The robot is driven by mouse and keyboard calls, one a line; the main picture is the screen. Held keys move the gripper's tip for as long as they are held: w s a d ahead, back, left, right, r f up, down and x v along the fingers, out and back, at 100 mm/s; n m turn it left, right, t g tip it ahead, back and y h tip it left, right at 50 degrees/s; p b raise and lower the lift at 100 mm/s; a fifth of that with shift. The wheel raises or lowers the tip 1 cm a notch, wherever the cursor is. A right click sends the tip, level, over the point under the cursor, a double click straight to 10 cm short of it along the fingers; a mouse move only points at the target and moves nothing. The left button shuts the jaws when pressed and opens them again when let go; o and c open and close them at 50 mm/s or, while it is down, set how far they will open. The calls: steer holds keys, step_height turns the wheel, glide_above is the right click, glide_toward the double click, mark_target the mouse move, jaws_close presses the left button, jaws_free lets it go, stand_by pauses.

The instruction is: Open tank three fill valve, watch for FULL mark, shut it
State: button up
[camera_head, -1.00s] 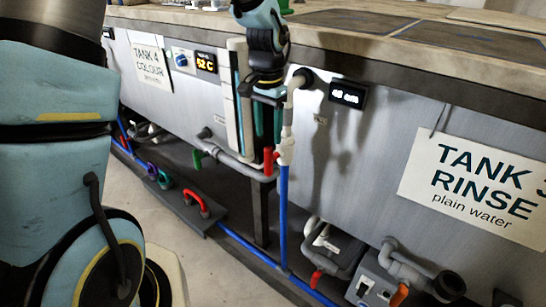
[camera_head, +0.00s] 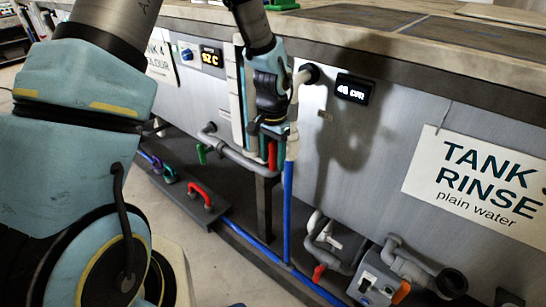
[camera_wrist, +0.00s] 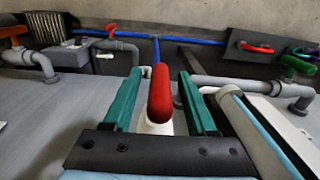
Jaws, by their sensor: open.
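The red lever of the fill valve (camera_head: 272,154) hangs vertically at the top of a blue riser pipe (camera_head: 288,200) on the front of the tank signed TANK, RINSE, plain water (camera_head: 475,178); the sign's number is cut off. My gripper (camera_head: 268,132) is at this lever. In the wrist view, its green fingers (camera_wrist: 159,75) are open, one on each side of the red lever (camera_wrist: 160,95), with gaps showing. A pale level tube (camera_head: 236,95) stands left of my gripper, partly hidden; no FULL mark is legible.
A small lit display (camera_head: 353,88) is right of the valve; its reading is unclear. Grey pipes, a green-handled valve (camera_head: 202,153) and a red handle (camera_head: 201,195) are at left. A grey box (camera_head: 372,285) with pipes sits low right.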

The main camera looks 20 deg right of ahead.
jaws_close()
stand_by(0.3)
steer(key=shift+d+f+t+b, duration=0.1)
steer(key=shift+t+b, duration=0.2)
steer(key=shift+b, duration=0.3)
steer(key=t+y+b, duration=0.1)
steer(key=t+b, duration=0.1)
steer(key=b, duration=0.1)
steer(key=shift+s+d+f+b, duration=0.1)
steer(key=shift+f+b, duration=0.05)
steer(key=shift+b, duration=0.25)
steer(key=t+y+b, duration=0.3)
steer(key=t+b, duration=0.2)
steer(key=b, duration=0.2)
steer(key=shift+b, duration=0.35)
steer(key=t+y+b, duration=0.2)
steer(key=t, duration=0.2)
steer(key=shift+y, duration=0.3)
steer(key=t+y, duration=0.1)
steer(key=t, duration=0.1)
steer(key=t+y+b, duration=0.1)
steer(key=t, duration=0.1)
steer(key=shift+r, duration=0.3)
steer(key=shift+a, duration=0.2)
